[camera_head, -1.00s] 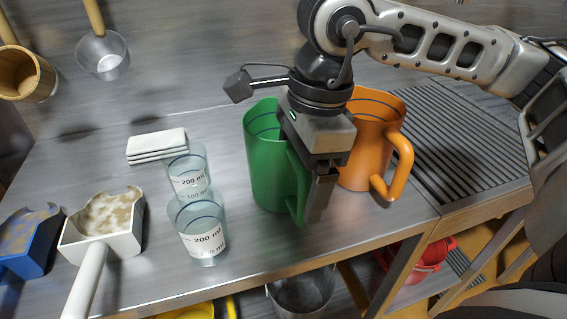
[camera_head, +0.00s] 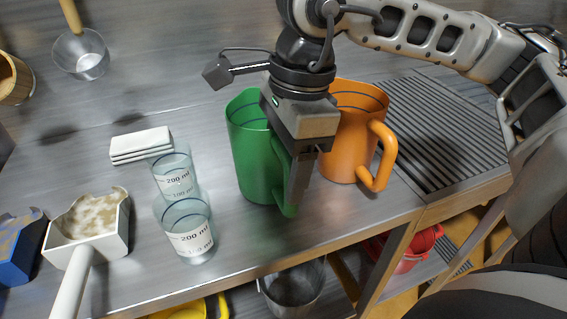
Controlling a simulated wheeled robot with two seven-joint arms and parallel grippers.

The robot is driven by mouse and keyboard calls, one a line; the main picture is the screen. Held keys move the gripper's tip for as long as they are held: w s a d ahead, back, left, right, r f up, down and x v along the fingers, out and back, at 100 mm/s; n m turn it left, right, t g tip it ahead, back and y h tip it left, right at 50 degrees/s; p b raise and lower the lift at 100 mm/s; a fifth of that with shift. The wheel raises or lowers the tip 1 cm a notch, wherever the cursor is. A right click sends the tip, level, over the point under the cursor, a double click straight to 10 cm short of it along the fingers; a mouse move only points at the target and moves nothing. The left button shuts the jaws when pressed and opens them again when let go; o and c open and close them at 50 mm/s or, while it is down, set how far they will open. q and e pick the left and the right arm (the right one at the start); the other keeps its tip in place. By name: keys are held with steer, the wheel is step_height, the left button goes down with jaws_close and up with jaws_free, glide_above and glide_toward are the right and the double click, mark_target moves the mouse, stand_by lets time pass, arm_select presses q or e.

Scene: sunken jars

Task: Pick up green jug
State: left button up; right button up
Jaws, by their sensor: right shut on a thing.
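The green jug (camera_head: 250,150) stands upright near the front edge of the metal counter, its handle toward the front right. My right gripper (camera_head: 299,190) points down at the jug's handle and is shut on it. The gripper body hides part of the jug's rim and handle. I cannot tell any gap between the jug's base and the counter. My left gripper is not in view.
An orange jug (camera_head: 349,145) stands close to the right, beside my right gripper. Two clear measuring beakers (camera_head: 187,238) (camera_head: 173,165) stand to the left. A white scoop (camera_head: 90,222), a blue scoop (camera_head: 22,255) and stacked white blocks (camera_head: 141,146) lie farther left. A slatted drain area (camera_head: 445,135) is at right.

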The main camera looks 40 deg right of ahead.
steer(key=shift+r, duration=0.8)
steer(key=s+d+r, duration=0.1)
steer(key=s+r, duration=0.9)
steer(key=s, duration=0.4)
steer(key=shift+d+r+p, duration=0.25)
steer(key=shift+r+p, duration=0.05)
steer(key=shift+p, duration=0.05)
steer(key=o, duration=1.1)
steer(key=shift+c, duration=0.2)
steer(key=c, duration=0.9)
steer(key=shift+c, duration=0.2)
